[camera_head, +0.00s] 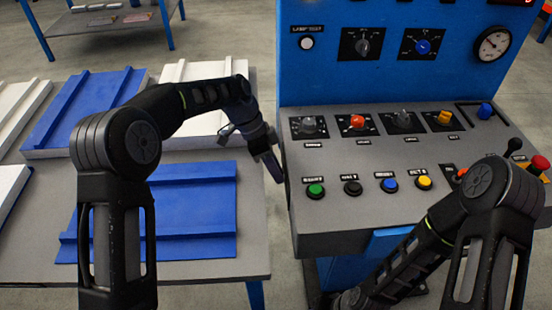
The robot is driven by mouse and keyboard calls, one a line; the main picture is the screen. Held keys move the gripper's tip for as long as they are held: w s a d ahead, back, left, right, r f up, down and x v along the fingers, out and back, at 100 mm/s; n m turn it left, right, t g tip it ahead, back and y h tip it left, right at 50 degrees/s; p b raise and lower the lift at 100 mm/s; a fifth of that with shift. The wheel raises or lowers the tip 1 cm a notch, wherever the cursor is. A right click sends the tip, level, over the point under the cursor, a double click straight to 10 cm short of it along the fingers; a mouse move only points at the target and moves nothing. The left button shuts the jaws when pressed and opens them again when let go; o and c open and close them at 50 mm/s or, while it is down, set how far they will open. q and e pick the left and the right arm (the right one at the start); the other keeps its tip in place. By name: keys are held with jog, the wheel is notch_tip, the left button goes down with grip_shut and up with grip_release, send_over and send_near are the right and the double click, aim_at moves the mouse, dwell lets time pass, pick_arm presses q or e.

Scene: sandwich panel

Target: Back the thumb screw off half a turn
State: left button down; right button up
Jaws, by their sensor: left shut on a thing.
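My left gripper (272,168) is at the left edge of the control console (375,209), in the gap between the console and the table. Its fingers point down and toward the console. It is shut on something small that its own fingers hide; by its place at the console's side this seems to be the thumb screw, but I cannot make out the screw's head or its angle. My right arm crosses the lower right, in front of the console, and runs down out of the picture; its gripper is not in view.
The console top carries several knobs and a row of buttons, such as the green button (316,189). A gauge (491,44) is on the blue back panel. The table (205,267) at left holds blue panels (200,215) and white panels, under my left arm.

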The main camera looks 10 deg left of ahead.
pick_arm(q)
jog(key=shift+w, duration=0.1)
dwell(0.3)
jog(key=c, duration=1.2)
grip_release()
jog(key=shift+g, duration=0.3)
jog(key=v, duration=0.7)
jog(key=shift+a+r, duration=0.25)
jog(key=shift+r, duration=0.05)
jog(key=shift+c, duration=0.5)
